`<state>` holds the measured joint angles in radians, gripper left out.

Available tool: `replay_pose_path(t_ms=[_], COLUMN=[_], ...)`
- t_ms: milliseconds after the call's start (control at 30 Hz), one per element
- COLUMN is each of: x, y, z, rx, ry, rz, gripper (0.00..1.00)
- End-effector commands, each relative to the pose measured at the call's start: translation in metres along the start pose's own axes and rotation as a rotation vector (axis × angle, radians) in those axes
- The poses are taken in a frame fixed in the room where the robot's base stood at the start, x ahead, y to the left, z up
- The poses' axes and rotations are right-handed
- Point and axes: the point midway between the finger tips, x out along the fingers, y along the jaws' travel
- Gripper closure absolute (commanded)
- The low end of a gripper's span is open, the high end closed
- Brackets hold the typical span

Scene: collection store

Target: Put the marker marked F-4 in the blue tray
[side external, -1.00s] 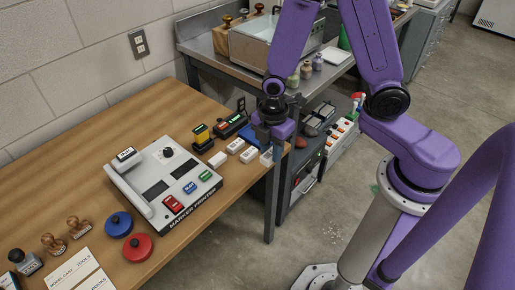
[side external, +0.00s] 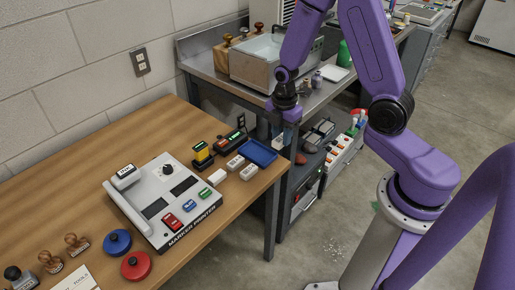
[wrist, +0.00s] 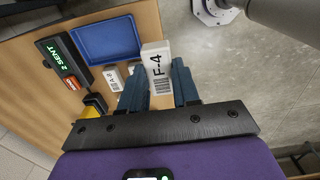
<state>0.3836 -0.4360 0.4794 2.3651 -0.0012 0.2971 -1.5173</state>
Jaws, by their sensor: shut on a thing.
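The white marker marked F-4 (wrist: 156,62) is between the fingers of my gripper (wrist: 160,88) in the wrist view, its label and barcode facing the camera. In the side view my gripper (side external: 285,125) is raised beyond the table's right end, to the right of the blue tray; the marker is hard to make out there. The blue tray (side external: 258,152) lies flat and looks empty near the table's far right corner. It also shows in the wrist view (wrist: 106,40), up and left of the marker.
Several white markers, such as one by the tray (side external: 249,172), lie in front of it. A black device with a green display (wrist: 64,58) is beside the tray. The marker printer (side external: 165,200) stands farther left. A steel bench (side external: 225,75) is behind.

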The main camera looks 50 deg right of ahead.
Motion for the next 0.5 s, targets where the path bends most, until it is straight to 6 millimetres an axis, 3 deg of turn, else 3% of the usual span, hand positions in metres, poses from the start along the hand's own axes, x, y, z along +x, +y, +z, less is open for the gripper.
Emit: replay_pose_path(t_ms=[267, 500], x=[0.024, 0.057], y=[0.052, 0.079], z=[0.005, 0.007], rx=[0.001, 0.0], ry=[0.0, 0.0], rz=[0.0, -0.002], gripper=[1.0, 1.0])
